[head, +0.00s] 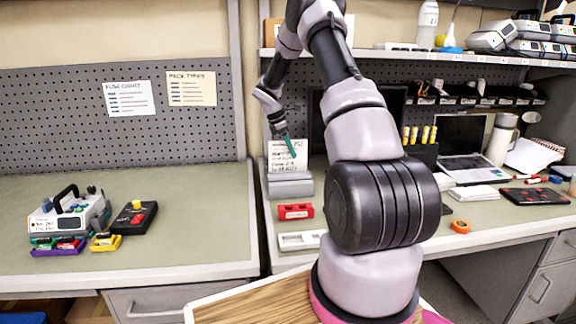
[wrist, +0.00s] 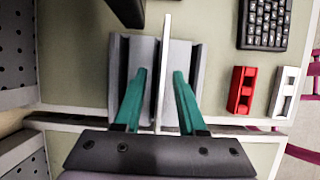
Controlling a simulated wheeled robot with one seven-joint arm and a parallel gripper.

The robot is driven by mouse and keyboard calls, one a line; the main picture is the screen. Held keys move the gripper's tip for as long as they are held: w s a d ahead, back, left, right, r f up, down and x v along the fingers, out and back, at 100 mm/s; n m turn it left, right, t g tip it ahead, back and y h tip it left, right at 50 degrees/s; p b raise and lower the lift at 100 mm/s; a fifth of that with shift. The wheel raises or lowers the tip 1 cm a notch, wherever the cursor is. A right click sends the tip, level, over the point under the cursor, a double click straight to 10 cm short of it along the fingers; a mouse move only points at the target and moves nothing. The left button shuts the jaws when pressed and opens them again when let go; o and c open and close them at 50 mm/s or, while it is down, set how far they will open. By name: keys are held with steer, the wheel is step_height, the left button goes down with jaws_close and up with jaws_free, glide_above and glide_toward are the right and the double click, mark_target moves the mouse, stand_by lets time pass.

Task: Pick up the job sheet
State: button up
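The job sheet (head: 287,160) is a white printed page standing upright in a grey holder (head: 290,188) on the right bench. In the wrist view the sheet (wrist: 166,60) shows edge-on as a thin white strip rising from the holder (wrist: 143,52). My gripper (head: 290,146) is in front of the sheet's upper part in the head view. In the wrist view my gripper (wrist: 158,72) is open, with one green finger on each side of the sheet. Gaps show on both sides, and I see no contact. Part of the sheet's print is hidden behind my gripper.
A red block (head: 295,211) and a white tray (head: 299,241) lie in front of the holder. A keyboard (wrist: 265,22) lies to its right in the wrist view. A shelf (head: 400,54) runs above. An infusion pump (head: 70,215) stands on the left bench.

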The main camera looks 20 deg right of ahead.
steer(key=shift+f, duration=0.2)
stand_by(0.4)
jaws_close()
stand_by(1.2)
